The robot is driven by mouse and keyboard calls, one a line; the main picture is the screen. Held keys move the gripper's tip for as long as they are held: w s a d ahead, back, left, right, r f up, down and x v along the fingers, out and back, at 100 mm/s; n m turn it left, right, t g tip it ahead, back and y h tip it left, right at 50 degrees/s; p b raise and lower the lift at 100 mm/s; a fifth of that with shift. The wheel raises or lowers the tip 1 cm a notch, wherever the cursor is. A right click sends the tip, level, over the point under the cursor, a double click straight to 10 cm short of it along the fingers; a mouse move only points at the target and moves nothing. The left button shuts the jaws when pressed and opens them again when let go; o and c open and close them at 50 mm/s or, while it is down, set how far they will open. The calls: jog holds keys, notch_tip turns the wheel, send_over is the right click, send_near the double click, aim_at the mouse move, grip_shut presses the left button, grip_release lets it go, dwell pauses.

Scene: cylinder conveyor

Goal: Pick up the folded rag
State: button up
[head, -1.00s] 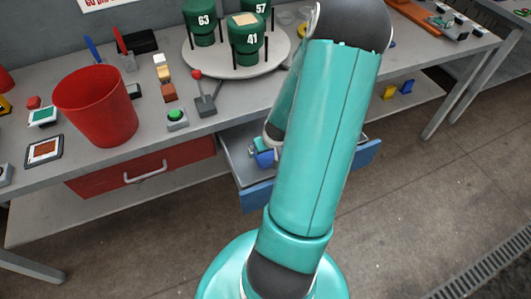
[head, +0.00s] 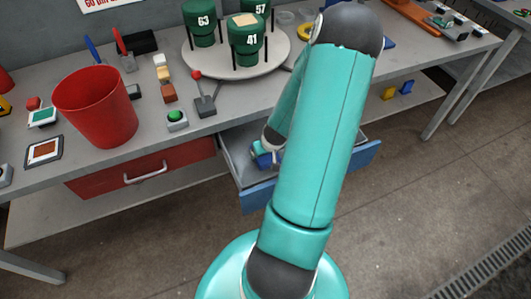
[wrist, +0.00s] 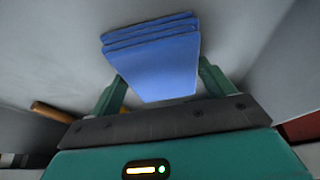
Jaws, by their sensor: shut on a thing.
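The folded rag (wrist: 155,70) is blue and stacked in several layers. In the wrist view it sits between the two green fingers of my gripper (wrist: 160,85), which is shut on it. In the head view, my gripper (head: 266,154) is at the open blue-fronted drawer (head: 258,196), partly hidden by my arm. A small blue patch of the rag shows there. I cannot tell whether the rag is clear of the drawer floor.
A wooden cylindrical piece (wrist: 52,112) lies at the left in the wrist view. Grey drawer walls stand close around. On the bench are a red bin (head: 97,108), a green button (head: 177,118), a lever (head: 204,100) and a turntable (head: 215,63) with green cylinders.

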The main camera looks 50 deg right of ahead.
jog(key=shift+r, duration=0.1)
notch_tip(320, 180, up, 10)
dwell(0.6)
jog(key=o, duration=0.4)
jog(key=c, duration=0.4)
